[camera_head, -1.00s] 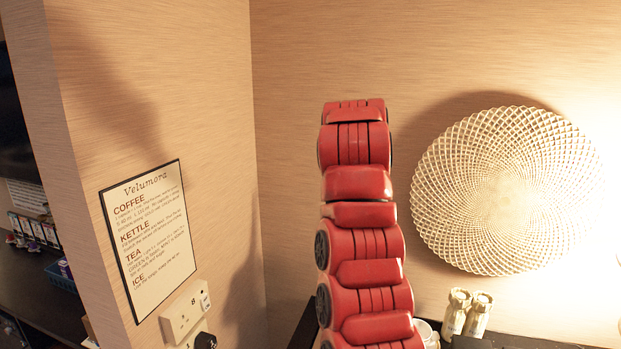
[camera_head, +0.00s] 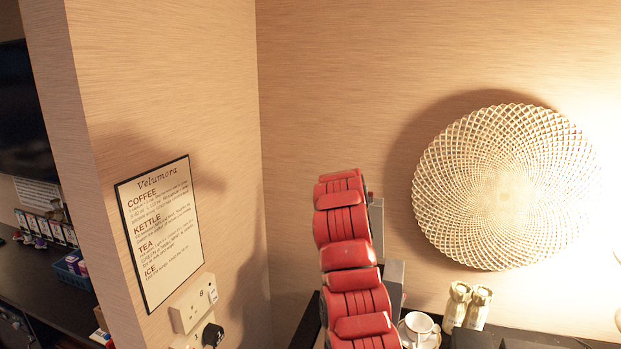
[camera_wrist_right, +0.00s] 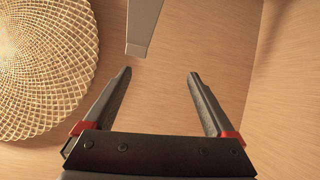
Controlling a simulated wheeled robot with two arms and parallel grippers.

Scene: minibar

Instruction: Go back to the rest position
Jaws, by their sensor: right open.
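My red arm rises in the middle of the head view, and its far end is turned away, so no fingers show there. In the right wrist view my right gripper (camera_wrist_right: 160,80) is open, its two dark fingers well apart with nothing between them. Bare wall shows behind the fingers. A grey flat-ended piece (camera_wrist_right: 143,28) shows beyond the fingertips; I cannot tell what it belongs to. My left gripper is in neither view.
A round woven wall plate (camera_head: 505,188) hangs at right. A white cup (camera_head: 418,323) on a saucer and two small packets (camera_head: 467,306) stand below it. A framed sign (camera_head: 159,232) and a socket with a plug (camera_head: 195,312) are on the left wall. A blue basket (camera_head: 70,272) sits far left.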

